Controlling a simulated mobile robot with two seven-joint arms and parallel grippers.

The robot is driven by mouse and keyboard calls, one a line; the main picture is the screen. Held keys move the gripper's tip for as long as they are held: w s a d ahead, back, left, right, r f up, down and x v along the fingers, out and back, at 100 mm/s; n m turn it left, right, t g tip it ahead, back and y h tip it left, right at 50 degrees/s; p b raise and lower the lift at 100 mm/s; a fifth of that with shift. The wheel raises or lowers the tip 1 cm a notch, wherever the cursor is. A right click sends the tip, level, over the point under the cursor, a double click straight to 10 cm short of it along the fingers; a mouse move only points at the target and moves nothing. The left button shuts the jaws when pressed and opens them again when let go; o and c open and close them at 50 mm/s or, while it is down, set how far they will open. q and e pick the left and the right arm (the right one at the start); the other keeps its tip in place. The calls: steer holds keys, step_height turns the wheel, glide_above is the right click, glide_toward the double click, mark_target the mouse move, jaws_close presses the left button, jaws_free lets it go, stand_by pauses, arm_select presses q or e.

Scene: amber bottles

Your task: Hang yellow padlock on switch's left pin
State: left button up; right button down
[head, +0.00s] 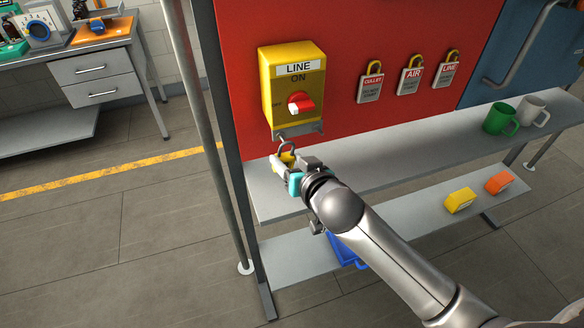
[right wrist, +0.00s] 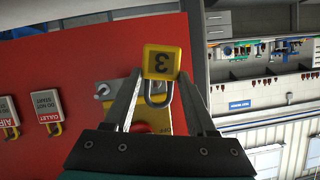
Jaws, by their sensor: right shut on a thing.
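My right gripper (head: 283,162) is shut on the yellow padlock (head: 287,157) just below the switch. In the right wrist view, the padlock (right wrist: 163,62) shows a dark 3, and its body is between the two fingertips (right wrist: 162,78). Its shackle points up in the head view. The yellow LINE switch (head: 292,75) with a red knob (head: 301,103) is on the red panel. A metal bracket (head: 299,130) with pins is under it. The shackle top is close below the bracket's left end; I cannot tell whether it touches the left pin. My left gripper is out of view.
Several padlocks hang on the red panel, including the CULLET padlock (head: 370,88) and the AIR padlock (head: 410,80). A grey shelf (head: 370,165) runs below, with a green mug (head: 499,119) and a white mug (head: 532,109) at the right. A grey post (head: 203,130) stands left.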

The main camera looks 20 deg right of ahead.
mark_target(285, 153)
steer(key=shift+w+f+b, duration=0.2)
steer(key=shift+w+b, duration=0.75)
steer(key=shift+w, duration=0.65)
steer(key=shift+w+f, duration=0.25)
steer(key=shift+w, duration=0.2)
steer(key=shift+w+f, duration=0.1)
steer(key=shift+c, duration=0.6)
jaws_free()
